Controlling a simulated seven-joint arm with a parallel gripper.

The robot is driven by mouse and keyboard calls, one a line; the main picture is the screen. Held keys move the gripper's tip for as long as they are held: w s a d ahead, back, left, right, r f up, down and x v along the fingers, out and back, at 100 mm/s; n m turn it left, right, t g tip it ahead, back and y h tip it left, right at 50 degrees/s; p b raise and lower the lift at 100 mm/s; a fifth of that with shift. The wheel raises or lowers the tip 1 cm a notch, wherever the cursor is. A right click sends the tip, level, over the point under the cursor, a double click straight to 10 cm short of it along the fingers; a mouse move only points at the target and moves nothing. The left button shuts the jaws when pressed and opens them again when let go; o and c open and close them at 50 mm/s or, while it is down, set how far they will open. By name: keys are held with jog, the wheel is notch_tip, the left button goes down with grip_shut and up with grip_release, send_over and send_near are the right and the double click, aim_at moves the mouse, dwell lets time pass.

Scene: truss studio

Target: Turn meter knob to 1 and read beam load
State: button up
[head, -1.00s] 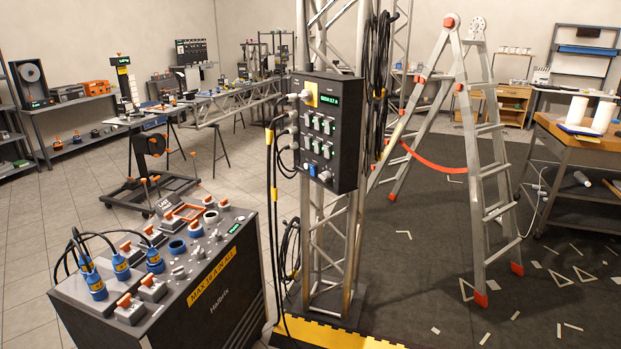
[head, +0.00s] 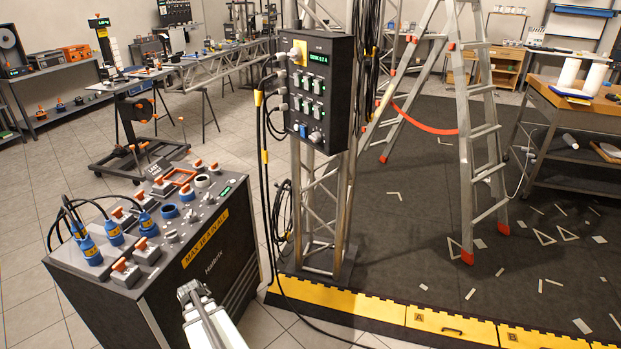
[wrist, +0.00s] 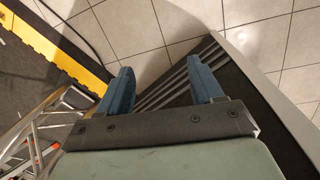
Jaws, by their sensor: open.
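A black meter-like box (head: 320,97) is fixed to the upright truss. It has a small green lit display (head: 318,58) at the top, whose text is too small to read surely. Several switches sit below it. A pale round knob (head: 315,137) is at its lower right; its setting is not readable. A yellow plate with a pale knob or plug (head: 297,53) is at its upper left. My gripper (wrist: 162,84) shows two blue fingers apart with nothing between them, over floor tiles and a dark slatted surface. The box is not clear in the wrist view.
A dark console (head: 150,240) with blue plugs and many knobs stands at left. Cables hang beside the truss (head: 325,220). A ladder (head: 475,150) stands at right. Yellow edging (head: 370,308) borders the dark mat. My pale arm shows at bottom centre.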

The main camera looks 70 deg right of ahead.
jog(key=d+r+m+h, duration=0.1)
jog(key=d+r+h, duration=0.1)
jog(key=d+r, duration=0.45)
jog(key=d+r+h, duration=0.1)
jog(key=d+r, duration=0.2)
jog(key=d, duration=0.7)
jog(key=m+g+h, duration=0.9)
jog(key=m+h, duration=0.2)
jog(key=m, duration=0.4)
send_near(312, 138)
jog(key=v, duration=0.4)
jog(key=m, duration=0.4)
jog(key=x, duration=1.3)
jog(key=shift+s+d, duration=0.1)
jog(key=shift+d, duration=0.1)
jog(key=shift+c, duration=0.2)
jog(key=c, duration=1)
